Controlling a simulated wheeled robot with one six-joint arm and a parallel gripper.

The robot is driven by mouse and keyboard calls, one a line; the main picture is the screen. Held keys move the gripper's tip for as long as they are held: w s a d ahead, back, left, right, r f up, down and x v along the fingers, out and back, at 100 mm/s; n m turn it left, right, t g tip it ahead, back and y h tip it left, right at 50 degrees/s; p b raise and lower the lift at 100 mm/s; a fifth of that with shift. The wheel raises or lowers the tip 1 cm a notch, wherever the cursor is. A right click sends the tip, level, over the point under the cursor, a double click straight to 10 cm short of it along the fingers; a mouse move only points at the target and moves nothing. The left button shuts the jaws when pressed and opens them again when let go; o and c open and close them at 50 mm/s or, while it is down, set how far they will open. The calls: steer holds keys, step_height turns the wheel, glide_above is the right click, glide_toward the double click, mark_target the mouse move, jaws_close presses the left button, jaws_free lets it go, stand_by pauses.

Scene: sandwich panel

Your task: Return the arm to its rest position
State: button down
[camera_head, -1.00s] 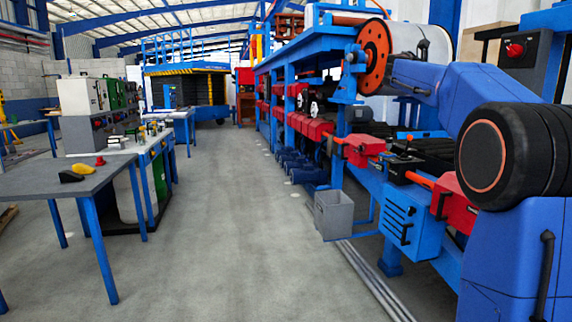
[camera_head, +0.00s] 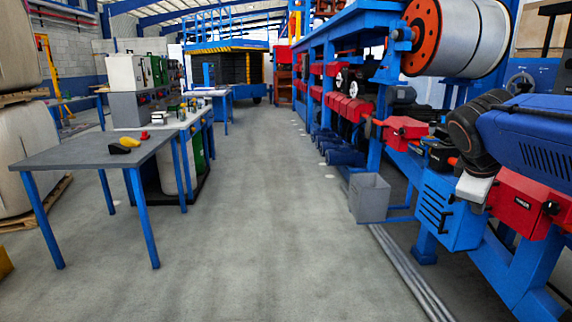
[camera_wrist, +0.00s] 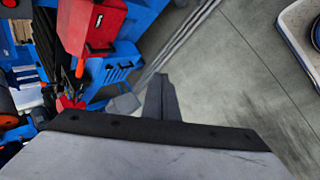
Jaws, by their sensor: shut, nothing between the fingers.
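My gripper (camera_wrist: 161,82) shows in the wrist view, its dark fingers together and empty, pointing away over the grey floor. In the head view, my arm (camera_head: 545,135) reaches in from the right edge, with a blue link and black joints. A pale grey part (camera_head: 473,187) shows below the black joints, in front of the blue machine. The fingers cannot be made out in the head view.
A blue machine line with red boxes (camera_head: 405,131) runs along the right. A grey bin (camera_head: 369,198) stands beside it on the floor. A grey table (camera_head: 80,152) with blue legs stands left, holding a yellow-and-black item (camera_head: 125,146). The aisle between is clear.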

steer(key=s+a+f+m+y, duration=0.3)
steer(key=s+a+f+m, duration=0.1)
steer(key=s+a+f, duration=0.3)
steer(key=s+a+f+m+y, duration=0.2)
steer(key=s+a+f+m, duration=0.2)
steer(key=s+a+f, duration=0.3)
step_height(320, 180, down, 5)
steer(key=shift+s+a+r+y, duration=0.15)
steer(key=shift+s+y, duration=0.25)
steer(key=shift+s, duration=0.6)
